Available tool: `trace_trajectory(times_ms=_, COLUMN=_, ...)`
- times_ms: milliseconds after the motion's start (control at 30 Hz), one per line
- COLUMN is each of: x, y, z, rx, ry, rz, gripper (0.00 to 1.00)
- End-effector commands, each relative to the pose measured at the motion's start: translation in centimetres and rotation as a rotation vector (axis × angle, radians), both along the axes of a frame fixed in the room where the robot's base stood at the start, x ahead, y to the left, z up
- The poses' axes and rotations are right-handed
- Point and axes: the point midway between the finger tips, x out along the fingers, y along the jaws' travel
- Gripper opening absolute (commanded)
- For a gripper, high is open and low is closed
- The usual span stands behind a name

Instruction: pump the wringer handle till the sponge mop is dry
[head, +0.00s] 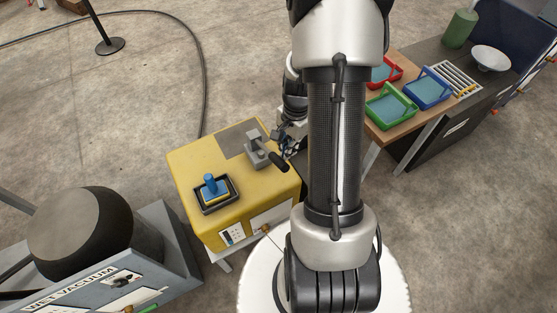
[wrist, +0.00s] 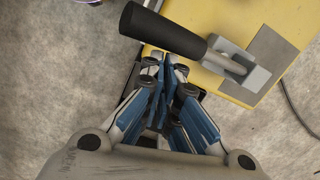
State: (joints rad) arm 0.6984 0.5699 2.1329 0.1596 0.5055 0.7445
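The wringer handle is a thick black grip (head: 279,160) on a grey metal bracket (head: 257,150), fixed on top of a yellow cabinet (head: 190,160). In the wrist view the black grip (wrist: 160,30) crosses the top, and its grey bracket (wrist: 235,65) sits on a grey plate to the right. A blue block with a knob, which looks like the sponge mop (head: 210,187), sits in a dark tray at the cabinet's front left. My gripper (wrist: 165,66) has its blue-sided fingers drawn together, tips just below the grip in that view. I see nothing between them; contact with the grip is unclear.
A bench (head: 372,130) with red, green and blue trays stands to the right, with a white bowl (head: 491,58) behind. A wet vacuum (head: 80,240) is at lower left.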

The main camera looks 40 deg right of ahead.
Motion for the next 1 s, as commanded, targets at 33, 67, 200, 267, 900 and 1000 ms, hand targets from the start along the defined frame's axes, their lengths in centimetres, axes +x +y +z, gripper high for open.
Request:
trace_trajectory(times_ms=33, x=0.0, y=-0.1, z=1.1, rx=-0.001, ry=-0.001, rz=0.000, gripper=0.00)
trace_trajectory(times_ms=67, x=0.0, y=-0.2, z=1.8, rx=-0.001, ry=-0.002, rz=0.000, gripper=0.00)
trace_trajectory(times_ms=200, x=0.0, y=-0.6, z=4.9, rx=-0.003, ry=-0.004, rz=0.000, gripper=0.00)
trace_trajectory(times_ms=267, x=0.0, y=-0.7, z=6.1, rx=-0.004, ry=-0.004, rz=0.000, gripper=0.00)
trace_trajectory(times_ms=900, x=0.0, y=-1.1, z=10.0, rx=-0.001, ry=-0.001, rz=-0.002, gripper=0.00)
trace_trajectory(times_ms=1000, x=0.0, y=-1.1, z=10.1, rx=-0.002, ry=-0.003, rz=0.011, gripper=0.00)
